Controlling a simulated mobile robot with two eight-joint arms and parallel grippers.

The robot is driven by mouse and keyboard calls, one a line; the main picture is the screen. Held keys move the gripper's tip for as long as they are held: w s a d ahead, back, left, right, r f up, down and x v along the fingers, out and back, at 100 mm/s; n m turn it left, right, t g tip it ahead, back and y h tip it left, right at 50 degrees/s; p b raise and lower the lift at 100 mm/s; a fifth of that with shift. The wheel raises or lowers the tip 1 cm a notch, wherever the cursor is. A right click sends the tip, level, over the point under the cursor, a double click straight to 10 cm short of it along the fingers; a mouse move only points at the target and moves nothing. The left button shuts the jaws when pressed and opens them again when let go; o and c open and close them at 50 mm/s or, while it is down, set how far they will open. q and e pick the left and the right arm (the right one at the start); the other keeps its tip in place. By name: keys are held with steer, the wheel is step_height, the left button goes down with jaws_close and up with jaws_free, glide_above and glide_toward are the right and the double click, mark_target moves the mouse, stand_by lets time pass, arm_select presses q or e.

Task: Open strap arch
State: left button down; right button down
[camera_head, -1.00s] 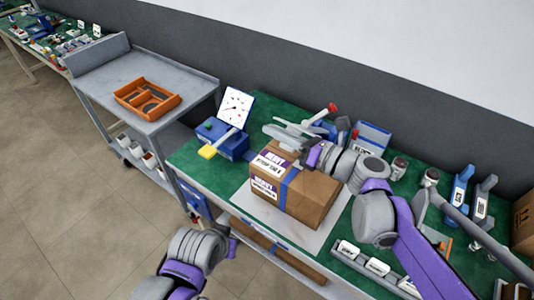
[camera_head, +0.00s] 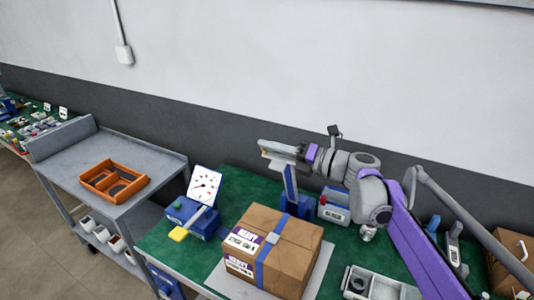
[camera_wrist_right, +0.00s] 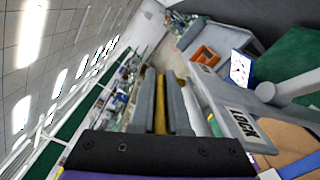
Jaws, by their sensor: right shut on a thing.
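My right gripper (camera_head: 268,149) is raised above the back of the green bench, behind the strapped carton (camera_head: 290,262). In the right wrist view its fingers (camera_wrist_right: 160,85) are closed around a narrow yellow bar (camera_wrist_right: 160,112). A grey bar labelled LOCK (camera_wrist_right: 244,124) runs beside the fingers and seems to belong to the strap arch. In the head view a blue upright (camera_head: 290,186) rises from a blue base to just below the gripper; the joint there is hidden. The carton has a blue strap around it. My left gripper is out of view.
A blue unit with a yellow lever (camera_head: 190,222) and a white dial panel (camera_head: 205,184) stand left of the carton. A grey cart (camera_head: 140,150) carries an orange tray (camera_head: 113,182). A grey bin (camera_head: 370,284) sits at the front right. The wall is close behind the bench.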

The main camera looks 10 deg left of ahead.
stand_by(0.3)
steer(key=c, duration=1.2)
jaws_free()
steer(key=shift+d, duration=0.15)
